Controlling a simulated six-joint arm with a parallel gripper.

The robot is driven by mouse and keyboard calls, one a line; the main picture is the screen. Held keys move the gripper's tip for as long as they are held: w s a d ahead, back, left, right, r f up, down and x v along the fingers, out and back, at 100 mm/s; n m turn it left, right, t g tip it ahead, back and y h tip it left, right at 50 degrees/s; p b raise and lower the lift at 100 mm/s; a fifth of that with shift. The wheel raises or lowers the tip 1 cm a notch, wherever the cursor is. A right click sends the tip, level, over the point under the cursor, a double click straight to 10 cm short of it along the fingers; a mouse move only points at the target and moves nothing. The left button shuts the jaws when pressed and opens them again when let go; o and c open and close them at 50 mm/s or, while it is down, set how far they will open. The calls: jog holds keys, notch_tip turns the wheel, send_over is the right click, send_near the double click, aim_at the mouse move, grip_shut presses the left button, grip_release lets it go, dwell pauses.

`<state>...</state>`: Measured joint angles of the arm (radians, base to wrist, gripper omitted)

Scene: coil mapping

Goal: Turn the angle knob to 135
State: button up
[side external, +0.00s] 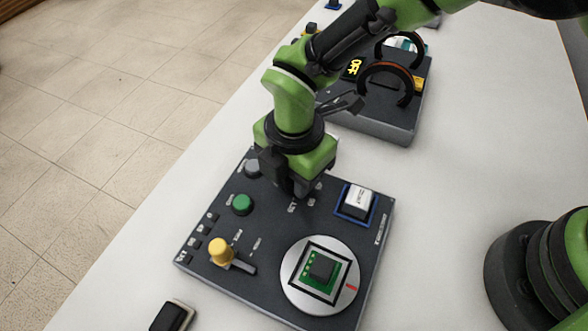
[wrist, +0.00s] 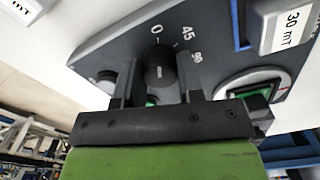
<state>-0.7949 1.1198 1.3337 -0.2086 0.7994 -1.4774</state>
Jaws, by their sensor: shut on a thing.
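The angle knob (wrist: 158,62) is a round black knob with a short light mark on its face, standing on the dark control panel (wrist: 110,50). The printed labels 0, 45 and 90 show beside it in the wrist view; 135 is not visible there. I cannot tell exactly which label the mark points to. My gripper (wrist: 158,76) is shut on the knob, one finger on each side. In the side view my gripper (side external: 290,188) reaches down onto the far part of the panel (side external: 215,272) and hides most of the knob.
The panel also bears a green button (side external: 242,204), a yellow-topped lever (side external: 221,251), a round disc with a chip (side external: 320,272) and a white block in a blue-edged holder (side external: 357,201). A coil device (side external: 375,125) stands behind.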

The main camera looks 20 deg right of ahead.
jog(key=m, duration=0.7)
jog(key=shift+m, duration=0.4)
jog(key=m, duration=0.3)
jog(key=shift+m, duration=0.3)
jog(key=m, duration=0.3)
jog(key=shift+m, duration=0.3)
jog(key=m, duration=0.5)
jog(key=shift+m, duration=0.3)
jog(key=m, duration=0.5)
jog(key=shift+m, duration=0.4)
